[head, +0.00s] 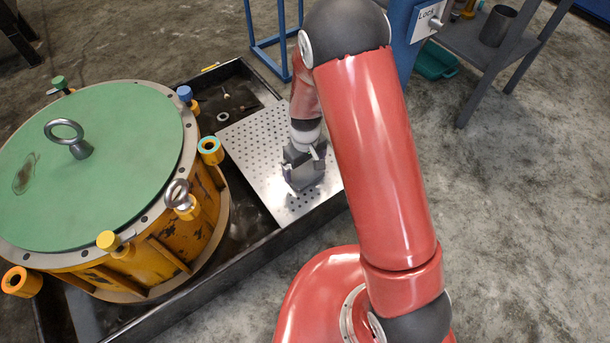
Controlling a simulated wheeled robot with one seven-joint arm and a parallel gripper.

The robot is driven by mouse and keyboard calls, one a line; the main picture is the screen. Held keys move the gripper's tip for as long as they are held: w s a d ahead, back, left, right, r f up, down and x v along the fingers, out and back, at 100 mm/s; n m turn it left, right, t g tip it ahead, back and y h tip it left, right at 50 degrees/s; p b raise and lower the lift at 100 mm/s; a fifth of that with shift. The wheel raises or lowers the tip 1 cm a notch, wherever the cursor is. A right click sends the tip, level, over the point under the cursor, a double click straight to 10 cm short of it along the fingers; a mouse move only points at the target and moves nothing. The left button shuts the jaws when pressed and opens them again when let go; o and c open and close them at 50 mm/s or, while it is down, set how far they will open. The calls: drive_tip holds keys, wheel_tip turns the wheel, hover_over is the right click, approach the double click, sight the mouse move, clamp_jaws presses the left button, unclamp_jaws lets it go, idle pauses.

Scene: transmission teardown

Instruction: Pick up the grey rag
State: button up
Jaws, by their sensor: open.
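My gripper (303,168) points down over the perforated metal plate (262,140), near the middle of the picture. It is open. A grey shape shows at and just below the fingers, against the plate. I cannot tell whether it is the grey rag or part of the gripper, nor whether anything touches the fingers. No grey rag can be made out clearly anywhere else in the head view. My own arm hides part of the plate's right side and the floor behind it.
A yellow transmission housing (150,262) with a green cover (105,190) and lifting eyes stands at left in a dark tray (185,297). Small parts lie in the tray behind the plate. A blue stand (262,45) and a grey shelf (475,50) stand behind. Floor at right is clear.

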sight(305, 173)
wheel_tip(305, 173, down, 3)
drive_tip(key=shift+r, duration=0.1)
drive_tip(key=c, duration=0.7)
drive_tip(key=shift+r, duration=0.15)
wheel_tip(305, 173, up, 20)
drive_tip(key=p, duration=0.2)
drive_tip(key=shift+p, duration=0.4)
